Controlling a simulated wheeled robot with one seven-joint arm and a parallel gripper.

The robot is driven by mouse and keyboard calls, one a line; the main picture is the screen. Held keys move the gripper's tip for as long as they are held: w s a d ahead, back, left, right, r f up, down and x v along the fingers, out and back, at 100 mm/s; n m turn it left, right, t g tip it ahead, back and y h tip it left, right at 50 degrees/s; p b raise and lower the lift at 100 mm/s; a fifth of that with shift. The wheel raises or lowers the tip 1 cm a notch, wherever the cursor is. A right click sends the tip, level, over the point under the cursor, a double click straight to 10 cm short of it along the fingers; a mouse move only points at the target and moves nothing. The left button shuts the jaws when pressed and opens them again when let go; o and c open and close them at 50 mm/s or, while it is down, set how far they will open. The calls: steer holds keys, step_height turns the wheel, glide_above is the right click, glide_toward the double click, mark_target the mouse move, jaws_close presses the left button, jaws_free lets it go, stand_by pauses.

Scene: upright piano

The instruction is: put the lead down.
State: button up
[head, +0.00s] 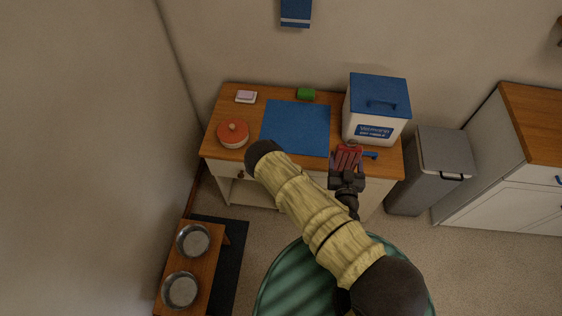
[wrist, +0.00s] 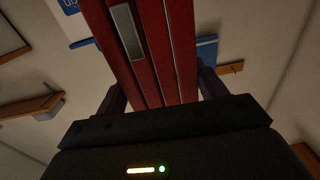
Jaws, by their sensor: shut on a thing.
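The lead (head: 348,157) is a red bundle of straps. My gripper (head: 347,172) is shut on it, near the front right of the wooden-topped cabinet (head: 250,113). In the head view I cannot tell whether the lead is above the top or touching it. In the wrist view the lead (wrist: 150,55) shows as red lengths side by side, with a grey metal piece on one, running up from between the fingers. The fingers are partly hidden by the wrist housing.
A blue mat (head: 296,127) lies on the cabinet top. A white box with blue lid (head: 377,110) stands right, with a small blue item (head: 370,155) before it. A red-lidded pot (head: 233,134), a pale block (head: 246,97) and a green item (head: 306,94) are also there. A grey bin (head: 445,155) stands right.

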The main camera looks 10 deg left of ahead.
steer(key=shift+a, duration=0.15)
steer(key=w+a+f+b, duration=0.1)
steer(key=w+a+b, duration=0.5)
steer(key=a+b, duration=0.3)
steer(key=w+a+f+b, duration=0.2)
steer(key=w+a+b, duration=0.4)
steer(key=b, duration=1)
steer(key=a, duration=0.3)
steer(key=shift+w+f+h, duration=0.25)
steer(key=shift+w+h, duration=0.05)
step_height(320, 180, down, 6)
steer(key=shift+r+b, duration=0.1)
steer(key=shift+b, duration=0.3)
steer(key=shift+d+f, duration=0.1)
steer(key=shift+f, duration=2.05)
